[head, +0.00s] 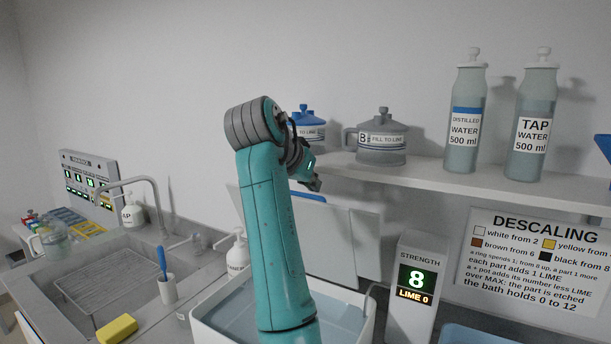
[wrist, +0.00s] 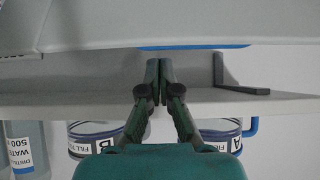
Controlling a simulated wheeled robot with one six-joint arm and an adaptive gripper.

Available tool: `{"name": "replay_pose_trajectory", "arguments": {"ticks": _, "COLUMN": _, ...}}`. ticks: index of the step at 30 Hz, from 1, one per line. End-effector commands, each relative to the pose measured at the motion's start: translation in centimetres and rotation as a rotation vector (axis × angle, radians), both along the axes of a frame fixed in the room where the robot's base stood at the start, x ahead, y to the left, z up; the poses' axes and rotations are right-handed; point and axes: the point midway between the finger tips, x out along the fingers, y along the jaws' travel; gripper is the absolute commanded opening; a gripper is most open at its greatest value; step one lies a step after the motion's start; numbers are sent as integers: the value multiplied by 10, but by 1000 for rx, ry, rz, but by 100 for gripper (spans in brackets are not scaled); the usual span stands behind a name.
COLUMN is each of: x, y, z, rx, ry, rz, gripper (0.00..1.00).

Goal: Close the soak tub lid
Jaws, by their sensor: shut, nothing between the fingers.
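The soak tub (head: 359,338) is a white tub of water at the bottom of the head view, partly hidden by my arm. Its lid (head: 335,240) is a pale grey panel standing open, upright behind the tub, with a blue strip (head: 311,196) on its top edge. My gripper (head: 314,184) is above the lid's top edge, near the blue strip and just below the shelf. In the wrist view my fingers (wrist: 160,84) are together and empty. A pale panel, apparently the lid (wrist: 150,22), crosses the top there with a blue strip (wrist: 193,47). Contact cannot be told.
The wall shelf (head: 430,178) holds a blue-lidded pot (head: 308,130), a grey pot (head: 382,140) and two water bottles (head: 465,120), close to my gripper. A strength display (head: 416,290) stands right of the tub. A sink with a rack (head: 112,285) and tap is left.

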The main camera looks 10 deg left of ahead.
Motion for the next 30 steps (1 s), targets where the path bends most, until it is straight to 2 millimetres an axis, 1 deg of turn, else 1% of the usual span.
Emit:
{"name": "replay_pose_trajectory", "arguments": {"ticks": 1, "x": 5, "y": -3, "z": -4, "rx": -1, "ry": 0, "rz": -1, "gripper": 0}}
{"name": "replay_pose_trajectory", "arguments": {"ticks": 4, "x": 12, "y": -5, "z": -10, "rx": -1, "ry": 0, "rz": 1, "gripper": 0}}
{"name": "replay_pose_trajectory", "arguments": {"ticks": 11, "x": 19, "y": -7, "z": -15, "rx": 0, "ry": -2, "rz": 1, "gripper": 0}}
{"name": "replay_pose_trajectory", "arguments": {"ticks": 23, "x": 17, "y": -6, "z": -16, "rx": -4, "ry": -10, "rz": 1, "gripper": 0}}
{"name": "replay_pose_trajectory", "arguments": {"ticks": 30, "x": 4, "y": 0, "z": -21, "rx": -36, "ry": -99, "rz": 3, "gripper": 0}}
